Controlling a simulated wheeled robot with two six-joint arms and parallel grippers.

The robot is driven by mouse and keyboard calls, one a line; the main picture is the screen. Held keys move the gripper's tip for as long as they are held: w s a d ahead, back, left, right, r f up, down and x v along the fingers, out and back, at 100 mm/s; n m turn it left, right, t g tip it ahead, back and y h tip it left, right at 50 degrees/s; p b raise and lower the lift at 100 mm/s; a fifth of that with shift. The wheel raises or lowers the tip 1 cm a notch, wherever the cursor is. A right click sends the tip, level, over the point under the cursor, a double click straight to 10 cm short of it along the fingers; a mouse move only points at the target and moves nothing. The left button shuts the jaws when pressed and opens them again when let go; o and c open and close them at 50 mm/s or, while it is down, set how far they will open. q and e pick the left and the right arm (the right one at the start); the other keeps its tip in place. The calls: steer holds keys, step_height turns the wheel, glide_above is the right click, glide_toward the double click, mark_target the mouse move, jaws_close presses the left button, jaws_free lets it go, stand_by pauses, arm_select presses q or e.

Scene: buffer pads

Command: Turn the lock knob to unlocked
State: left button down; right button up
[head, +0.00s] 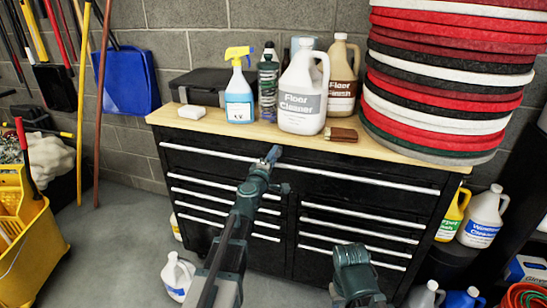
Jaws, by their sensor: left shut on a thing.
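The black tool cabinet (345,182) stands against the wall under a wooden top. My left gripper (273,153) is up against the front of its top drawer, just below the edge of the wooden top. The gripper is shut on the lock knob, which its jaws hide, so I cannot tell which way the knob is turned. Part of my right arm shows at the bottom, right of centre; its gripper is not in view.
On the wooden top (215,122) stand a floor cleaner jug (302,95), a spray bottle (239,95), a brown brush (342,134) and a tall stack of pads (445,75). A yellow mop bucket (30,245) is at left. A white jug (175,275) stands on the floor.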

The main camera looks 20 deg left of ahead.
arm_select(q)
steer(key=shift+n, duration=0.7)
steer(key=shift+c, duration=2.4)
jaws_free()
steer(key=shift+m, duration=0.3)
